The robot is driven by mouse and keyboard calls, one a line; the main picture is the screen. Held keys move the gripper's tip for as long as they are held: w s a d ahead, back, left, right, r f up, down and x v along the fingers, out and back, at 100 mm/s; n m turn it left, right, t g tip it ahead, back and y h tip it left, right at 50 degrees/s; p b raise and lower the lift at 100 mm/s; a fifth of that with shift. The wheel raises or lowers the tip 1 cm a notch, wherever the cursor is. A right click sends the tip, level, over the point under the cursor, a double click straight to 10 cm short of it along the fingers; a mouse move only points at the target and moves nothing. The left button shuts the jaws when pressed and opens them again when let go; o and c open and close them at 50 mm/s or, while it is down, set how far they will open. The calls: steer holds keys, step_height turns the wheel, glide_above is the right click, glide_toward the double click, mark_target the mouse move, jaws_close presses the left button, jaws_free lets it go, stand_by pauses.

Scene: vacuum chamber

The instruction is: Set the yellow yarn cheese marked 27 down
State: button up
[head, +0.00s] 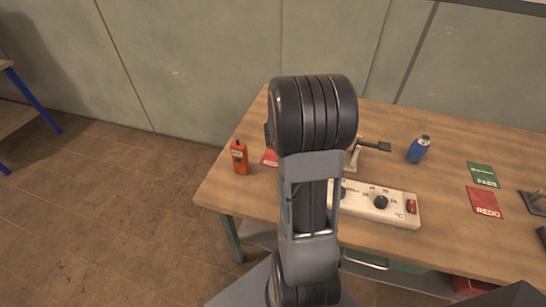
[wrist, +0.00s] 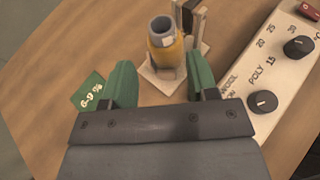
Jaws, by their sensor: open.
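The yellow yarn cheese (wrist: 164,54), with a grey core on top, stands upright on a pale square plate (wrist: 160,82) in the wrist view. Any number on it is not legible. My gripper (wrist: 163,76) is open, its two green fingers apart, with the cheese just beyond and between the fingertips; I see no finger touching it. In the head view my own arm hides the cheese and gripper.
Close to the cheese, a pale upright post (wrist: 197,28) stands at its right. A white control box (head: 381,203) with knobs lies right. An orange handheld device (head: 240,157) stands near the table's left edge. A blue bottle (head: 418,149) and PASS (head: 482,175) and REDO (head: 484,203) cards are farther right.

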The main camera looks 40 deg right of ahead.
steer(key=w+a+r+n+t+y, duration=0.1)
steer(key=w+a+r+n+t, duration=0.15)
steer(key=w+n+t, duration=0.2)
steer(key=w+a+r+n+t, duration=0.1)
steer(key=w+a+n+t, duration=0.25)
steer(key=n, duration=0.25)
steer(key=w+a+r+n+t+y, duration=0.2)
steer(key=w+a+n+t+y, duration=0.15)
steer(key=a+n, duration=0.4)
steer(key=w+a+r+n+t+y, duration=0.1)
steer(key=w+a+n+t+y, duration=0.1)
steer(key=a+n+y, duration=0.5)
steer(key=s+a+n+g+y, duration=0.2)
steer(key=s+a+n, duration=0.3)
steer(key=a+n, duration=0.9)
steer(key=s+f+n+g, duration=0.2)
steer(key=s+n+g, duration=0.3)
steer(key=s+n, duration=0.6)
steer(key=d+n, duration=0.1)
steer(key=n, duration=0.5)
steer(key=shift+s+g, duration=0.35)
